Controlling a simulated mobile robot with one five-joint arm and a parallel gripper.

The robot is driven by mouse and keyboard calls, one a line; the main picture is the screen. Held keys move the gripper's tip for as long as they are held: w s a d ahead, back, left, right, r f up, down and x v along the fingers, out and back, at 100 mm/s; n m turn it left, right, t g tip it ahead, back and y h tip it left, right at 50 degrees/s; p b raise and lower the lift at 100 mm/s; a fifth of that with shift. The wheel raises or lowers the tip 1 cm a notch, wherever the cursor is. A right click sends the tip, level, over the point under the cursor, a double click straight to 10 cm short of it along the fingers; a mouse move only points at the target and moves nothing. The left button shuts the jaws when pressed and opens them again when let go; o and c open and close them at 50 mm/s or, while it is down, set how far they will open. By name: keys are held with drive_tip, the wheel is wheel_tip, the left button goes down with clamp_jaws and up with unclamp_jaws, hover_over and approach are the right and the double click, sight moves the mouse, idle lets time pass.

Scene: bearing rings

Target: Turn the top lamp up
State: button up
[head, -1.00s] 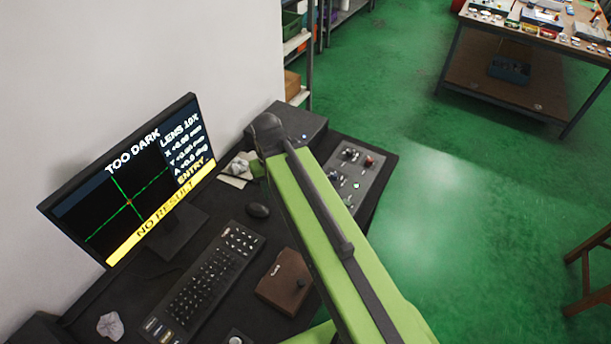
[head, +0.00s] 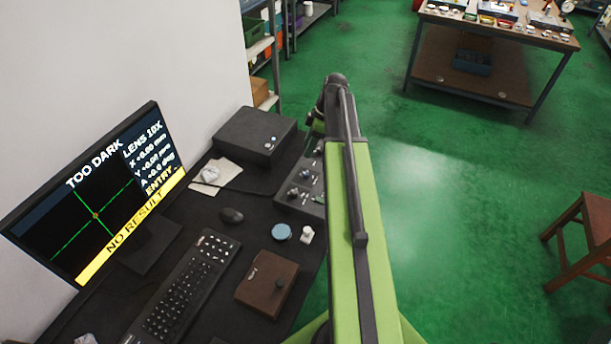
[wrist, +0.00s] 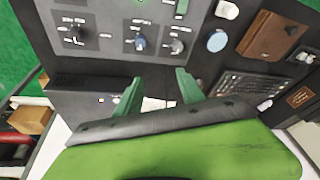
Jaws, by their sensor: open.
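The grey control panel (head: 284,198) stands at the right of the desk, partly behind my arm in the head view. In the wrist view the panel (wrist: 108,42) shows a dark knob (wrist: 76,34) at left, a bluish knob (wrist: 140,43) and a grey knob (wrist: 177,46). Their labels are too small to read, so I cannot tell which is the top lamp. My gripper (wrist: 159,76) is open and empty, its green fingers apart from the knobs in the picture. The monitor (head: 95,200) reads TOO DARK and NO RESULT.
A dark box (head: 254,136) stands behind the panel. Green floor is free at right, before a stool (head: 580,240).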

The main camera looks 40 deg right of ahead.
drive_tip(key=n, duration=0.2)
approach(306, 173)
drive_tip(key=shift+t+y, duration=0.3)
drive_tip(key=shift+t, duration=0.1)
drive_tip(key=b+x, duration=0.2)
drive_tip(key=b, duration=0.3)
drive_tip(key=b+x, duration=0.3)
drive_tip(key=b, duration=0.2)
drive_tip(key=s+b+x, duration=0.1)
drive_tip(key=b+x, duration=0.2)
drive_tip(key=b, duration=0.2)
drive_tip(key=shift+d+f+b, duration=0.2)
drive_tip(key=shift+d+b, duration=0.15)
drive_tip(key=shift+b, duration=0.05)
drive_tip(key=shift+w+a+f+b, duration=0.1)
drive_tip(key=shift+a+f+b, duration=0.1)
drive_tip(key=shift+f+b, duration=0.1)
drive_tip(key=shift+r, duration=0.1)
